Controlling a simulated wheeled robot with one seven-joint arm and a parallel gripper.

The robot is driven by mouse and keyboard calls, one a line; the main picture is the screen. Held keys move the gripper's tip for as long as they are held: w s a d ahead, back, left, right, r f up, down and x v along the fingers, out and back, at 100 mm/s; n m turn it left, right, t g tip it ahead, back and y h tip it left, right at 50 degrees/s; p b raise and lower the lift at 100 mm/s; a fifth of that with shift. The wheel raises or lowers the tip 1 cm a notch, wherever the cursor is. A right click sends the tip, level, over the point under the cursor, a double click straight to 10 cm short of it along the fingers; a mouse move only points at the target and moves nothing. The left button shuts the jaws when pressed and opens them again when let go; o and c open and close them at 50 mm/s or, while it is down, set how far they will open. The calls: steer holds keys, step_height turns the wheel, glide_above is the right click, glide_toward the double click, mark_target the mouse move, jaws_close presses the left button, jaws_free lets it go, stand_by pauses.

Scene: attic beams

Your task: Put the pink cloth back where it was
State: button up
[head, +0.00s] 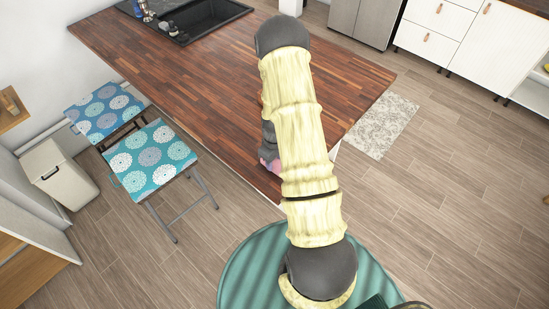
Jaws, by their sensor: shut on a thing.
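My gripper (268,150) is partly hidden behind my own arm, over the near edge of the wooden counter. A small patch of the pink cloth (266,164) shows at the gripper's fingers, which are shut on it. Most of the cloth is hidden by the arm and gripper. I cannot tell whether the cloth touches the counter.
The wooden counter (190,80) is broad and mostly bare, with a black sink (200,18) at its far end. Two patterned stools (150,158) stand at the left, near a lidded bin (60,175). A grey rug (385,125) lies right of the counter. Floor is open at right.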

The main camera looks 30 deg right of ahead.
mark_target(274, 162)
steer(key=shift+f, duration=0.15)
steer(key=o, duration=0.9)
steer(key=shift+o, duration=0.2)
steer(key=shift+r, duration=0.25)
steer(key=shift+r+b, duration=0.45)
steer(key=shift+r, duration=0.1)
step_height(274, 162, up, 11)
steer(key=b, duration=0.3)
steer(key=shift+f, duration=0.15)
